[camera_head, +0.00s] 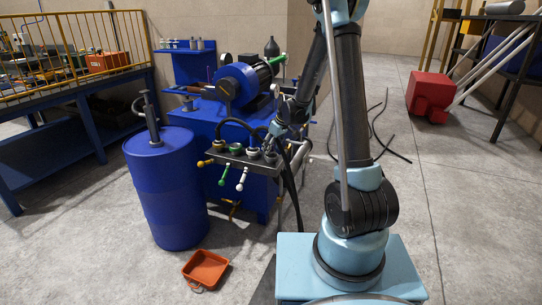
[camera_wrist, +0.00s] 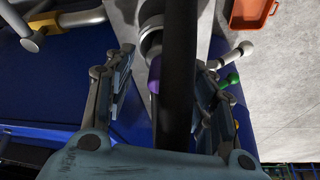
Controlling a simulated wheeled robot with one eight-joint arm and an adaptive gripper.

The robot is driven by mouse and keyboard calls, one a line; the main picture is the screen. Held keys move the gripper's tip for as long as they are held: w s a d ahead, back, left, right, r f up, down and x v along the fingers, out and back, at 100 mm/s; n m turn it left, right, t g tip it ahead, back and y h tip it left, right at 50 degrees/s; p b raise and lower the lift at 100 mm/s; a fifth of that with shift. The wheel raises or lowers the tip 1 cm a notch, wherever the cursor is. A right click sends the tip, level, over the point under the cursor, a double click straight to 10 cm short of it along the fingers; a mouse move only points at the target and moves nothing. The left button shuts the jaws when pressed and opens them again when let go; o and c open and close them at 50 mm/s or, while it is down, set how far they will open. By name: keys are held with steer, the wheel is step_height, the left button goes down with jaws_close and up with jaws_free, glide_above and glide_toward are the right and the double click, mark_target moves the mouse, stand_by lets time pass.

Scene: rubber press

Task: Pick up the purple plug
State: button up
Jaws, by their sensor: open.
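The purple plug (camera_wrist: 154,84) shows in the wrist view as a small purple patch, mostly hidden behind a thick black hose (camera_wrist: 179,70). My gripper (camera_wrist: 165,82) is open, with one finger on each side of the plug and the hose. I cannot tell whether either finger touches them. In the head view my gripper (camera_head: 272,143) is low over the right end of a dark valve panel (camera_head: 232,160). The plug cannot be made out there.
The panel carries several round fittings and yellow, green and white handles (camera_head: 241,178). A blue machine (camera_head: 240,90) stands behind it. A blue barrel (camera_head: 165,185) stands at left, with an orange tray (camera_head: 205,269) on the floor. Open floor lies right of my arm.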

steer(key=shift+a+f, duration=0.1)
steer(key=shift+f, duration=0.25)
steer(key=c, duration=1.1)
steer(key=shift+o, duration=0.2)
steer(key=shift+w+r, duration=0.1)
